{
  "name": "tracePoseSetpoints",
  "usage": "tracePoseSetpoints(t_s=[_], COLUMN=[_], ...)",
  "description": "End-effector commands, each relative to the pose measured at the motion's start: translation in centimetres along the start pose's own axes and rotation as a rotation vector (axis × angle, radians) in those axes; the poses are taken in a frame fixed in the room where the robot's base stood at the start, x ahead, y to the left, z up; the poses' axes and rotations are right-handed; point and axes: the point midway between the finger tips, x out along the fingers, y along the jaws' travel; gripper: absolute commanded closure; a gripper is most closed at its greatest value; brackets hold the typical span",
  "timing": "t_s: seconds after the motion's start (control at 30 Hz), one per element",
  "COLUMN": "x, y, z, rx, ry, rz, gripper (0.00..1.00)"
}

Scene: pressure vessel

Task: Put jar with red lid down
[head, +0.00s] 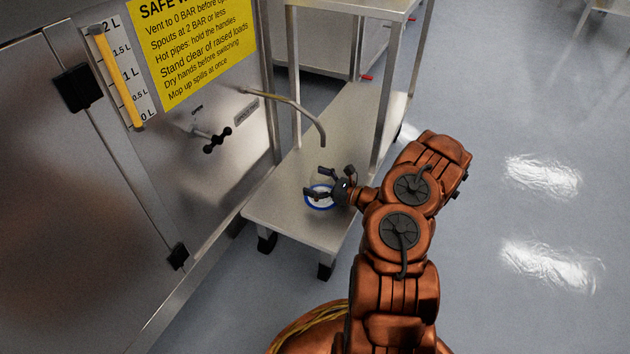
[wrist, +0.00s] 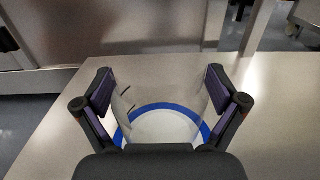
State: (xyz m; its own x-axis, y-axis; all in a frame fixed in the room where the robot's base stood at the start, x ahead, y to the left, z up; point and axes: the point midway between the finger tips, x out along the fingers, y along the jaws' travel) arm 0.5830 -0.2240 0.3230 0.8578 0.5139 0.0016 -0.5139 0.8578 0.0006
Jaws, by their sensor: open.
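A clear, see-through jar (wrist: 160,93) stands between my fingers in the wrist view, with a few dark marks on its left side. No red lid shows on it in either view. Its base appears to rest inside a blue ring (wrist: 196,117) with a white middle on the cart's lower shelf (wrist: 70,150). My gripper (head: 318,184) is open, with one finger on each side of the jar. In the head view the blue ring (head: 309,204) shows below my fingers, and the jar is hard to make out.
A steel vessel (head: 60,230) with a yellow sign (head: 195,45) and a level gauge (head: 120,80) stands at left. A bent spout (head: 290,102) reaches over the lower shelf. The cart's post (head: 385,90) and upper shelf (head: 345,5) rise behind. The floor at right is clear.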

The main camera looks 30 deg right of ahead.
Motion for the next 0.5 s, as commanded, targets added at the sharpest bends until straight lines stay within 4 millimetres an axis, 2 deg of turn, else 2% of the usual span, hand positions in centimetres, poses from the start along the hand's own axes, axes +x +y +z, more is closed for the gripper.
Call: tracePoseSetpoints(t_s=[0.3, 0.5], x=[-0.1, -2.8], y=[0.0, -0.2], z=[0.4, 0.7], rx=[0.000, 0.000], ry=[0.000, 0.002], rz=[-0.001, -0.006], gripper=[0.04, 0.04])
